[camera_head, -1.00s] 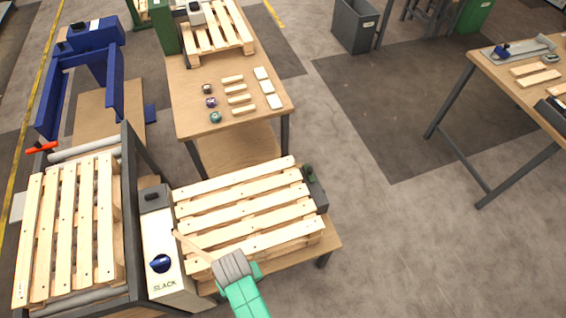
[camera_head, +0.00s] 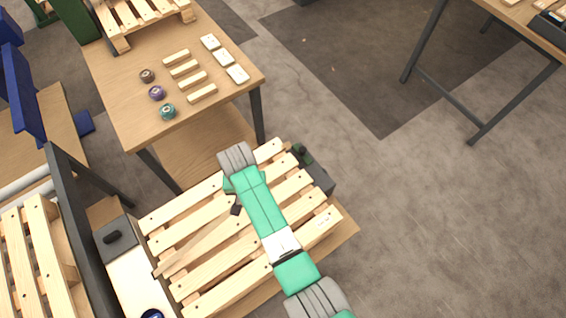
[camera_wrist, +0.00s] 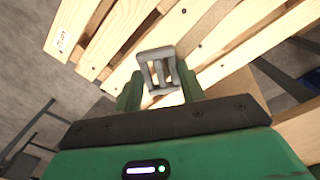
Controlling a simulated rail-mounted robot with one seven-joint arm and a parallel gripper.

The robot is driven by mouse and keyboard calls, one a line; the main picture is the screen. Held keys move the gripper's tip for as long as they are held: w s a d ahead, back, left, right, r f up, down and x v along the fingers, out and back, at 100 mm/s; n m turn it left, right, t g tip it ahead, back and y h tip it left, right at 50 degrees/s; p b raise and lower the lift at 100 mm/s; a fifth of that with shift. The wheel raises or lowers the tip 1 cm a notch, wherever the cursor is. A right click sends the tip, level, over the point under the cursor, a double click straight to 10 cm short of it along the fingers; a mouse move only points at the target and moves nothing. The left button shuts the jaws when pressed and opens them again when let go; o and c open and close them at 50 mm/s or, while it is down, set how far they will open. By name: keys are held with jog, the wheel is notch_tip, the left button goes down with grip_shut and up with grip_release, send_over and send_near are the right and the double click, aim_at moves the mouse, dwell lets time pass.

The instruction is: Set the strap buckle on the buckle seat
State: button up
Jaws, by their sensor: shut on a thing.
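The strap buckle (camera_wrist: 157,70) is a grey metal frame with bars, seen in the wrist view. My gripper (camera_wrist: 160,88) is shut on it, with a green finger on each side. The buckle is held over or near the pallet slats; its exact height cannot be told. In the head view my arm reaches over the pallet (camera_head: 285,190) and hides the buckle. A thin tan strip (camera_head: 195,245) crosses the slats diagonally towards a dark piece near my arm. I cannot tell which part is the buckle seat.
A dark grey block (camera_head: 318,172) stands at the pallet's far right edge. A grey box (camera_head: 113,238) with a black handle stands at its left. The wooden table (camera_head: 125,95) behind holds small wooden blocks, white pieces and coloured rolls. Open floor lies to the right.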

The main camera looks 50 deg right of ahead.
aim_at(318, 176)
jog(key=d+f+m+b, duration=0.2)
jog(key=d+f+b, duration=0.1)
jog(key=d+b, duration=0.1)
jog(key=d+f+m+b, duration=0.2)
jog(key=d+f+b, duration=0.1)
jog(key=d, duration=0.3)
jog(key=s+d+f+m+b, duration=0.1)
jog(key=d+f+m+b, duration=0.1)
jog(key=d+f+b, duration=0.2)
jog(key=shift+d+b, duration=0.4)
jog(key=shift+b, duration=0.2)
jog(key=s+d+f+m+b, duration=0.2)
jog(key=s+d+m+b, duration=0.1)
jog(key=d+b, duration=0.35)
jog(key=s+d+f+m+b, duration=0.2)
jog(key=s+d+m+b, duration=0.1)
jog(key=d+b, duration=0.3)
jog(key=shift+d+f+b, duration=0.2)
jog(key=shift+f+b, duration=0.55)
jog(key=shift+f, duration=0.9)
jog(key=shift+d+f+b, duration=0.25)
jog(key=shift+f+b, duration=0.5)
jog(key=shift+f, duration=0.95)
jog(key=shift+d+f+b, duration=0.2)
jog(key=shift+f+b, duration=0.55)
jog(key=shift+f, duration=0.9)
jog(key=o, duration=1.1)
notch_tip(318, 176, up, 12)
jog(key=p, duration=0.7)
jog(key=shift+r, duration=0.2)
